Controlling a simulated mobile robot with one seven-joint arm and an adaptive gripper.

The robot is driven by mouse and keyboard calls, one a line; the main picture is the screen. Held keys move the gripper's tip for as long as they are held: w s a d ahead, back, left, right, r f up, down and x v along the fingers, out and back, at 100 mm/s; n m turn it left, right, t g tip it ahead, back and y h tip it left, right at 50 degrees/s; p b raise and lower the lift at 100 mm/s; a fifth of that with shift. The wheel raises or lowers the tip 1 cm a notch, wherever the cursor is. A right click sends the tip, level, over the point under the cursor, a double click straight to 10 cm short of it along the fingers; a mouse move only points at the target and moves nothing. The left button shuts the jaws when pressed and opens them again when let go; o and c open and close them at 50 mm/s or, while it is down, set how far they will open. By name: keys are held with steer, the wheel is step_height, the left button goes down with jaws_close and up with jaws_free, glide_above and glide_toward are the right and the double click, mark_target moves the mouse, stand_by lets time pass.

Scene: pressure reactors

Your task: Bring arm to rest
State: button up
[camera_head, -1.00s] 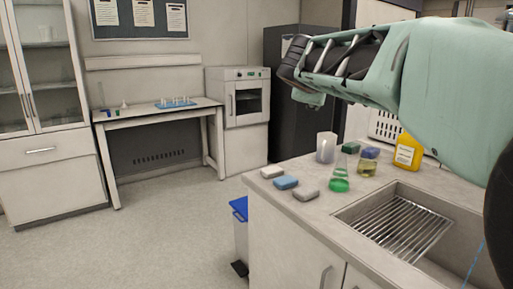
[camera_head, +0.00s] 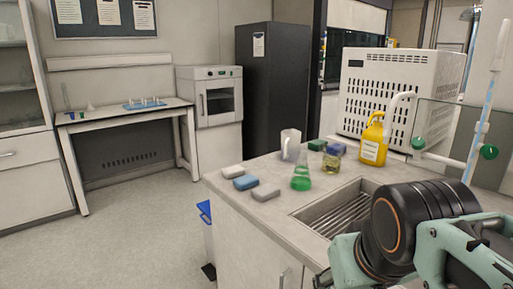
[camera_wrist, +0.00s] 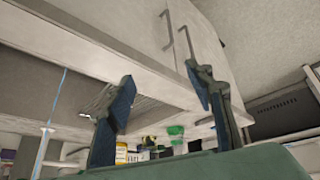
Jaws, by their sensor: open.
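My arm (camera_head: 420,230) is folded in low at the right of the head view, in front of the sink. My gripper (camera_wrist: 159,70) shows in the wrist view with its two dark fingers spread apart and nothing between them. It faces the counter's cabinet doors (camera_wrist: 205,45), which look tilted in that view. My gripper cannot be made out for sure in the head view.
On the counter (camera_head: 240,208) stand a green flask (camera_head: 301,172), a white jug (camera_head: 290,144), a yellow bottle (camera_head: 373,140) and several sponges. The arm partly hides the sink (camera_head: 340,207). A blue-lidded bin (camera_head: 205,211) stands by open floor.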

steer(key=s+f+m, duration=0.1)
steer(key=s+f, duration=0.2)
step_height(320, 180, up, 28)
steer(key=p, duration=2.7)
steer(key=shift+w+a+r+g+p, duration=0.2)
steer(key=shift+a+g+p, duration=0.1)
steer(key=shift+p, duration=0.1)
